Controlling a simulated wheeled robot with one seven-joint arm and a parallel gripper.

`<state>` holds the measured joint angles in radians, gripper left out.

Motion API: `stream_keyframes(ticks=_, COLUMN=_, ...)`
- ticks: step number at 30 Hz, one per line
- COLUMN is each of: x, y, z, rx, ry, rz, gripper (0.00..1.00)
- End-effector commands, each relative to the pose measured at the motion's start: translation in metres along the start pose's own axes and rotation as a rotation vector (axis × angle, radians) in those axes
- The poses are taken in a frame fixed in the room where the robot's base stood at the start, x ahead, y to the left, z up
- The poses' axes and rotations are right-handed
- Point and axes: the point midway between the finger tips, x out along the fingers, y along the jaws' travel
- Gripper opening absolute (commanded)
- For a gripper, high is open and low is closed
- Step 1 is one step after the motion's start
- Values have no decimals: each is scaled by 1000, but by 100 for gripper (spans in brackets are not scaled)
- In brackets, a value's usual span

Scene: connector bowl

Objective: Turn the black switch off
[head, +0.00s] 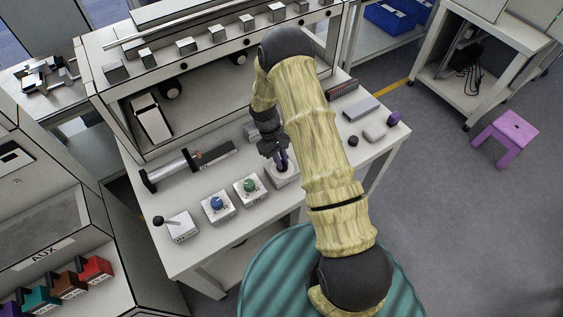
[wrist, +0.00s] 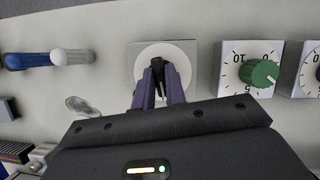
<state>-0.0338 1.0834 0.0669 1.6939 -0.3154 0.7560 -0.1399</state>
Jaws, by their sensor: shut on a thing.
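My gripper (wrist: 160,84) points down at a pale square switch box with a white round face (wrist: 139,57) in the wrist view. Its purple fingers are close together, shut on a dark narrow piece, the black switch (wrist: 158,76), which is mostly hidden between them. In the head view my gripper (head: 283,165) is over the same switch box (head: 285,180), next to the green-knob box on the table. The fingers hide the switch there. Which way the switch is set cannot be told.
A green knob (wrist: 262,72) is beside the switch box; a blue knob (head: 216,203) and a box with a black-tipped lever (head: 180,226) stand farther left. A metal cylinder (head: 170,171) lies behind.

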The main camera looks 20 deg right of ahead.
Motion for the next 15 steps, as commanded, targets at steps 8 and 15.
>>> stream_keyframes(ticks=8, x=-2, y=2, z=-2, rx=131, ry=9, rz=-54, gripper=0)
stream_keyframes(ticks=15, x=-2, y=2, z=-2, rx=164, ry=9, rz=-67, gripper=0)
